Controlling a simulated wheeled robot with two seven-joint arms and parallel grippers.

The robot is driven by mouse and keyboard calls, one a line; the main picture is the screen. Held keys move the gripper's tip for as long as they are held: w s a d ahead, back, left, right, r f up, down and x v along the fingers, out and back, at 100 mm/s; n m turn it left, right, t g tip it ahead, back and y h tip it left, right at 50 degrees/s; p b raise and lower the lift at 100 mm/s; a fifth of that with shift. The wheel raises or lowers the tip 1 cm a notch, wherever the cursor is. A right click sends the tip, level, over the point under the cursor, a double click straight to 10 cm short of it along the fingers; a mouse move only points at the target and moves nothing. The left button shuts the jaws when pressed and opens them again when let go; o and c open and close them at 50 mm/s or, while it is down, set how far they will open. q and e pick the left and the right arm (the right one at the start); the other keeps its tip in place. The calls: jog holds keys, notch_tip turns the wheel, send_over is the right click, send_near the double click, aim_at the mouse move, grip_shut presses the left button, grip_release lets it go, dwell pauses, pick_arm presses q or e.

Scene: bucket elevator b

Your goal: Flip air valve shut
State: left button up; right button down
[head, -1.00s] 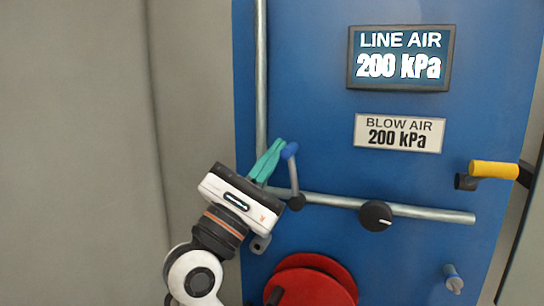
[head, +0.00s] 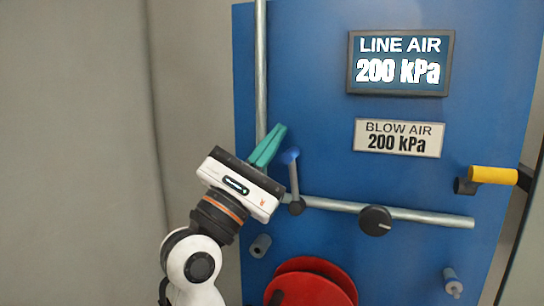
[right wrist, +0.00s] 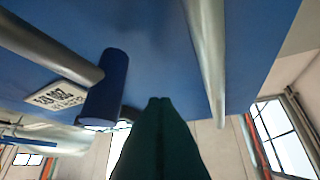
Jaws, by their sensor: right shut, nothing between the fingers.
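The air valve's lever has a blue grip (head: 289,156) on a grey arm that stands nearly upright from a dark pivot (head: 297,207) on the horizontal pipe. My right gripper (head: 270,145) has teal fingers and is shut and empty. In the head view it is just left of the blue grip, with a small gap between them. In the right wrist view the shut fingers (right wrist: 160,125) point at the panel, and the blue grip (right wrist: 107,90) stands close on their left. My left gripper is not in view.
The blue panel carries a vertical pipe (head: 261,70), a black knob (head: 376,220), a red wheel (head: 315,285) below and a yellow handle (head: 493,175) at the right. The line air display (head: 401,62) and the blow air display (head: 397,138) both read 200 kPa.

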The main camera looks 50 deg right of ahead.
notch_tip(320, 180, up, 7)
jog(key=shift+r+p, duration=0.1)
jog(key=shift+p, duration=0.3)
dwell(0.4)
